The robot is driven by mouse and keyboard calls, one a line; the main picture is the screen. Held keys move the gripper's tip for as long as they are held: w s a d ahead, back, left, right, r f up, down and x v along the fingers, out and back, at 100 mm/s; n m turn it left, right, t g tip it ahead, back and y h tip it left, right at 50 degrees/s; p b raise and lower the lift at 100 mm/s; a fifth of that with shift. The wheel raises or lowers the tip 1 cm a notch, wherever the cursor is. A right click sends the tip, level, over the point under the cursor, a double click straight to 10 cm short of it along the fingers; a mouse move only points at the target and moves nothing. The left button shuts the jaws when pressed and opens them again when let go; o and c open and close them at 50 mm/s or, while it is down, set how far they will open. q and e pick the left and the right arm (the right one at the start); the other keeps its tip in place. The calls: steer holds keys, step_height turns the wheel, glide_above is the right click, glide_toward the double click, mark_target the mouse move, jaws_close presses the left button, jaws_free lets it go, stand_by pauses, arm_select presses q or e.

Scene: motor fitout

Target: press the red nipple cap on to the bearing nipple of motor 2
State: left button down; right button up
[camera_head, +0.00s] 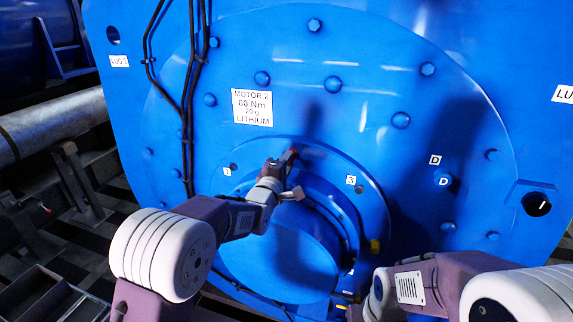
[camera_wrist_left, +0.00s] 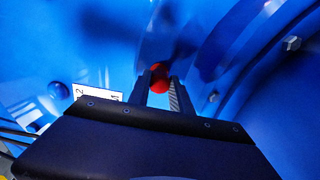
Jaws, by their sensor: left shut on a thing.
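The red nipple cap (camera_head: 292,153) is a small red piece at the tip of my left gripper (camera_head: 287,160), at the top of the bearing housing of motor 2 (camera_head: 352,52). In the left wrist view the cap (camera_wrist_left: 158,78) sits between the two fingers of the left gripper (camera_wrist_left: 160,88), which are shut on it. The bearing nipple is hidden behind the cap and fingers; I cannot tell whether the cap touches it. My right arm comes in at the lower right, and its gripper does not show clearly.
A label (camera_head: 252,108) reading MOTOR 2 is above and left of the housing. Black cables (camera_head: 188,90) run down the motor face. Bolts ring the plate. A yellow piece (camera_head: 375,246) is on the housing's lower right. A grey pipe (camera_head: 50,124) lies at left.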

arm_select(q)
steer(key=shift+w+d, duration=0.2)
steer(key=shift+w, duration=0.45)
steer(key=c, duration=1.1)
jaws_free()
steer(key=b+v, duration=0.2)
steer(key=v, duration=0.7)
steer(key=shift+b, duration=0.3)
steer(key=shift+f, duration=0.1)
